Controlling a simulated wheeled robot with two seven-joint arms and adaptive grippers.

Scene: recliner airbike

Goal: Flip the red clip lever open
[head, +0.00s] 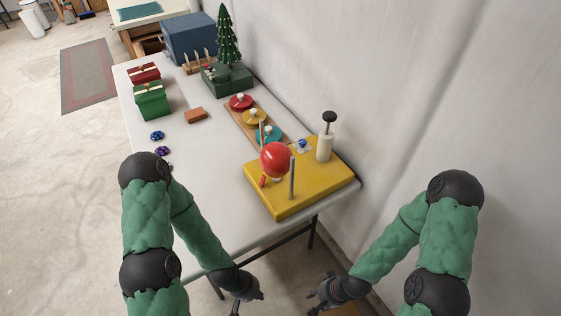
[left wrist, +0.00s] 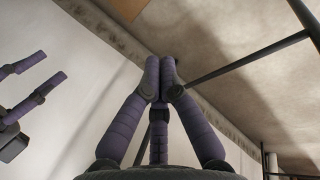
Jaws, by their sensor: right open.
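A small red lever (head: 263,181) stands on the left part of a yellow board (head: 285,207), below a red ball (head: 275,158). It looks like the red clip lever, but its clip is too small to make out. My left gripper (head: 250,296) is off the table's front edge, low and apart from the board. In the left wrist view my left gripper (left wrist: 161,64) has its fingertips together with nothing between them. My right gripper (head: 314,299) is open and empty, also low in front of the table; its spread fingers show in the left wrist view (left wrist: 48,72).
The board also bears a grey post (head: 292,178), a white pump with a black knob (head: 325,146) and a small blue piece (head: 303,144). Coloured knobbed discs (head: 254,118) lie behind it. The wall (head: 400,90) runs close along the right.

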